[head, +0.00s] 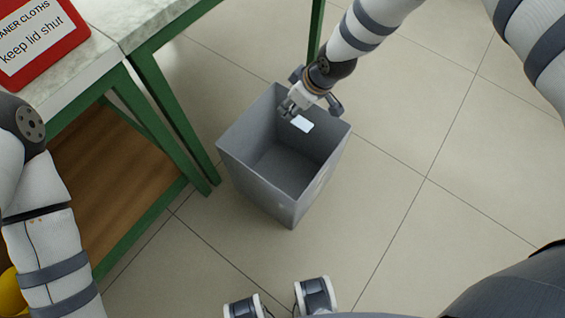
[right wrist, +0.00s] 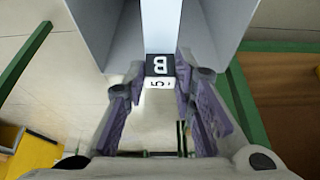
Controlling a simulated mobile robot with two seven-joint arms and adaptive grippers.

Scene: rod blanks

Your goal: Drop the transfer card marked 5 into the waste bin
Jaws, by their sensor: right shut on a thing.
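A small white card (head: 302,124) is held over the mouth of the grey, open-topped waste bin (head: 252,184). My right gripper (head: 291,106) is shut on the card, near the bin's far rim. In the right wrist view the card (right wrist: 159,83) shows a 5 on white beside a black patch with a B, between the fingertips of my right gripper (right wrist: 160,75). The bin's grey walls (right wrist: 96,25) show beyond it. The visible bin floor looks empty. My left arm is at the left edge of the head view, but its gripper is out of sight.
A green-framed table with a pale top (head: 135,22) and a wooden lower shelf (head: 115,165) stands left of the bin. A red lidded box (head: 38,45) labelled "keep lid shut" sits on a pale top at upper left. Tiled floor right of the bin is clear.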

